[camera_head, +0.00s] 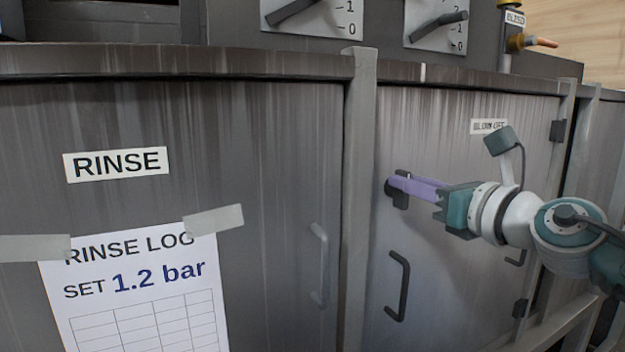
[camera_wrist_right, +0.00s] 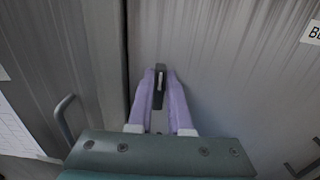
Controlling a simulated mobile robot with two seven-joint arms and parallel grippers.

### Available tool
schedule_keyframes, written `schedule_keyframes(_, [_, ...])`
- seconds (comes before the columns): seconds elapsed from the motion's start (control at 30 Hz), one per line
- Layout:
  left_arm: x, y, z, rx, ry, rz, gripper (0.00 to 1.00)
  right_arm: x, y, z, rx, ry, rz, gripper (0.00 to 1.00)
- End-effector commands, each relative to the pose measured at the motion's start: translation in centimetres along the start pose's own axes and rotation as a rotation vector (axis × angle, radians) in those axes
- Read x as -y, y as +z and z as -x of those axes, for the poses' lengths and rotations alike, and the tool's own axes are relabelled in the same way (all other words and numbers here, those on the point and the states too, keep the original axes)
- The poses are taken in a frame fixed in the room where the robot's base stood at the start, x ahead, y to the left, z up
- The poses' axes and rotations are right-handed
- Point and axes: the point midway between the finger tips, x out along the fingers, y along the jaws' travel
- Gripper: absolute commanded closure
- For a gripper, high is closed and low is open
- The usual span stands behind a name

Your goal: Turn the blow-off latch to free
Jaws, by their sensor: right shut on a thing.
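The blow-off door (camera_head: 460,270) is a grey metal panel at the right, with a "BLOW-OFF" label (camera_head: 489,126) near its top. Its dark latch (camera_head: 399,199) sits at the door's left edge, by the frame post. My right gripper (camera_head: 396,184) reaches in from the right, and its purple fingers are shut on the latch. In the right wrist view the latch (camera_wrist_right: 160,88) stands upright between the two purple fingertips (camera_wrist_right: 160,80). The fingers hide part of the latch in the head view. My left gripper is in neither view.
A dark door handle (camera_head: 398,286) is below the latch. The rinse door (camera_head: 270,140) at the left is closed and carries a taped rinse log sheet (camera_head: 140,300). Gauge plates with dark levers (camera_head: 437,26) and a brass bleed valve (camera_head: 517,42) are above.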

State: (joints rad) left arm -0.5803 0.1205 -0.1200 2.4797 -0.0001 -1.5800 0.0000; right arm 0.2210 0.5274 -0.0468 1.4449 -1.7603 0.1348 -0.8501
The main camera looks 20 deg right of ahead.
Motion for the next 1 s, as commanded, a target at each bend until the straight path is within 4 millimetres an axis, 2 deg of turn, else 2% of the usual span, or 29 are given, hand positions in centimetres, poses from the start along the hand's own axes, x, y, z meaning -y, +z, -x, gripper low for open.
schedule_keyframes(0.27, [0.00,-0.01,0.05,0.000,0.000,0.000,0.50,0.05,0.02,0.00,0.000,0.000,-0.028,1.00])
schedule_keyframes(0.47, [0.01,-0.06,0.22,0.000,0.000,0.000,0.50,0.19,0.05,0.00,0.000,0.000,-0.120,1.00])
schedule_keyframes(1.0, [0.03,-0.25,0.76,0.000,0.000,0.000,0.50,0.89,-0.23,0.00,0.000,-0.001,-0.603,1.00])
